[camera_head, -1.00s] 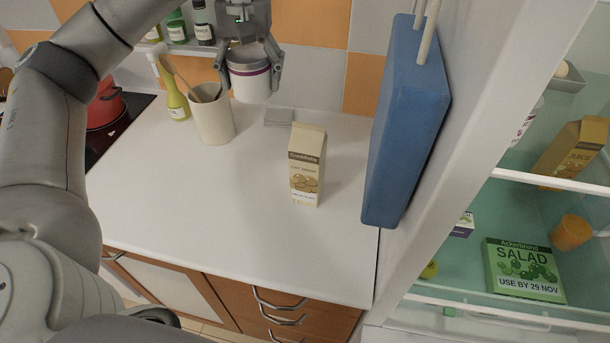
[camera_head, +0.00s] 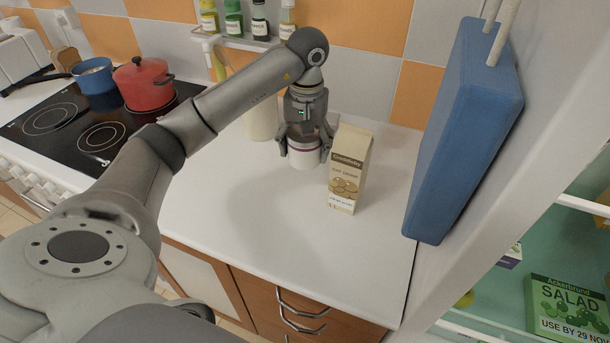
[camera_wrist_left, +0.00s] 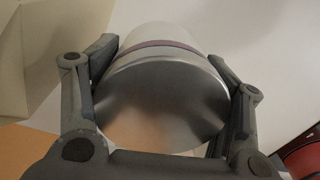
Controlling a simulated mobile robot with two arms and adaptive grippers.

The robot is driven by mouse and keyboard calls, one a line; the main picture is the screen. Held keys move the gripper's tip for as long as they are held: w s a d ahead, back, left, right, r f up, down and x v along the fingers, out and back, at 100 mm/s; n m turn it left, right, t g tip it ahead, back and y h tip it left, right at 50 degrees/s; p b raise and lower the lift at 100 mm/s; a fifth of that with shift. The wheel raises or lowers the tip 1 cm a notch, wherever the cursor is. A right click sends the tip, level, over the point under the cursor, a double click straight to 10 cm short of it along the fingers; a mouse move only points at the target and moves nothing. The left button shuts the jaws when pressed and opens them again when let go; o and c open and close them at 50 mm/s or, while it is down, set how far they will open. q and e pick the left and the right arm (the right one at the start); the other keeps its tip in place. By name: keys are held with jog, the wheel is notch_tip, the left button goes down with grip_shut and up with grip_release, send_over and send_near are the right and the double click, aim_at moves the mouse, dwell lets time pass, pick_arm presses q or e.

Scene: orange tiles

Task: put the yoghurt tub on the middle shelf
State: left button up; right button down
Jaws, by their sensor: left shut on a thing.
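The yoghurt tub (camera_head: 304,157) is white with a purple band and a silvery lid. My left gripper (camera_head: 304,146) is shut on it from above, low over the counter behind and left of the carton; I cannot tell whether the tub touches the counter. In the left wrist view the tub (camera_wrist_left: 165,90) sits between both fingers, its shiny lid facing the camera. The fridge (camera_head: 570,230) stands open at the right; only part of its shelves shows, with a shelf edge (camera_head: 583,206) at the right border. My right gripper is not in view.
A beige carton (camera_head: 348,170) stands on the white counter (camera_head: 280,225) just right of the tub. A salad box (camera_head: 568,308) lies low in the fridge. Pots (camera_head: 145,85) stand on the hob at left.

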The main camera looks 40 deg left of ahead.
pick_arm(q)
send_over(305, 186)
notch_tip(305, 186, down, 5)
jog(key=shift+r+p, duration=0.1)
jog(key=shift+p, duration=0.35)
jog(key=shift+f+p, duration=0.45)
jog(key=shift+f, duration=1.9)
jog(key=o, duration=0.9)
jog(key=shift+o, duration=0.2)
